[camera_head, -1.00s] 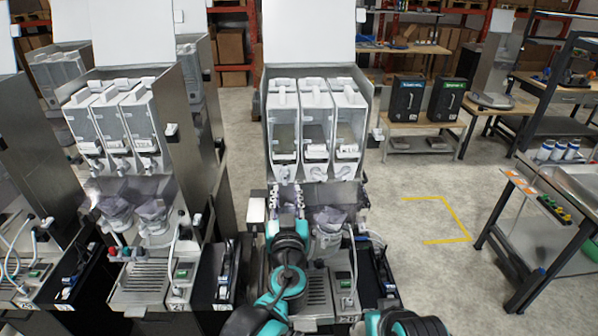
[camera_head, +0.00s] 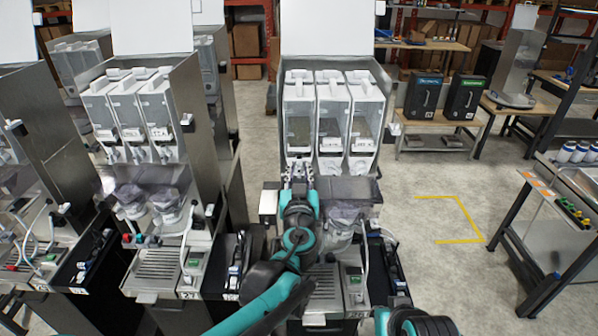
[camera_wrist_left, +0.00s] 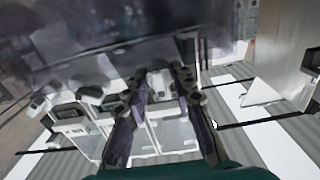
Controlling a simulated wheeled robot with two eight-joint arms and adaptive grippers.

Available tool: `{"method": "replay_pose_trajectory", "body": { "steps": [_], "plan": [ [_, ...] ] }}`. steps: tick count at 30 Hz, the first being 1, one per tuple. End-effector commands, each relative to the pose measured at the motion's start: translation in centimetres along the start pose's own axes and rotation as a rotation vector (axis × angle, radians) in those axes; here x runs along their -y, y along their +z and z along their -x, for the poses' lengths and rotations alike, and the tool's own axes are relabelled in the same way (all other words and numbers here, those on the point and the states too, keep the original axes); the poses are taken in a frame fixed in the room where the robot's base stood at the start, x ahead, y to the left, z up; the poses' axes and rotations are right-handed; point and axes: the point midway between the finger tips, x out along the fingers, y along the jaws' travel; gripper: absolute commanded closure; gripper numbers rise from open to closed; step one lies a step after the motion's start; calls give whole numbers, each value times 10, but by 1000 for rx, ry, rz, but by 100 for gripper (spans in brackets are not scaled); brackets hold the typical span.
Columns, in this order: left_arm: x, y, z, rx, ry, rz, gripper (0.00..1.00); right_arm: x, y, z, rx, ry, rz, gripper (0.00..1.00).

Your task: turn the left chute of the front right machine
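The front right machine (camera_head: 332,40) stands at the middle of the head view, with three clear canisters side by side. Its left canister (camera_head: 298,110) shows, but the left chute below it is mostly hidden by my left gripper (camera_head: 298,174). The gripper's two fingers point up at the chute's place, with a gap between them. In the left wrist view the gripper (camera_wrist_left: 161,72) has its fingers apart, below a blurred grey surface; I cannot tell whether they touch the chute. The middle chute (camera_head: 331,166) is to the right of the fingers. My right gripper is out of view.
A funnel (camera_head: 345,212) and a drip tray (camera_head: 322,285) sit low on the same machine. A neighbouring machine (camera_head: 152,215) stands close on the left. Open floor with yellow tape (camera_head: 470,215) lies to the right, before a workbench (camera_head: 520,205).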

Motion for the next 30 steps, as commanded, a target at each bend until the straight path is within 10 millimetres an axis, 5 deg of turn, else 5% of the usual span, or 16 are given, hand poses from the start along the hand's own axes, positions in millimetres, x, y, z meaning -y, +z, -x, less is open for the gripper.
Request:
{"method": "replay_pose_trajectory", "body": {
  "steps": [14, 30],
  "plan": [
    [0, 0, 0, 0, -1, -145, 100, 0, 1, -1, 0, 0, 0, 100],
    [-2, 1, 0, 0, -1, -640, 100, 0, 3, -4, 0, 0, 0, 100]
  ]
}}
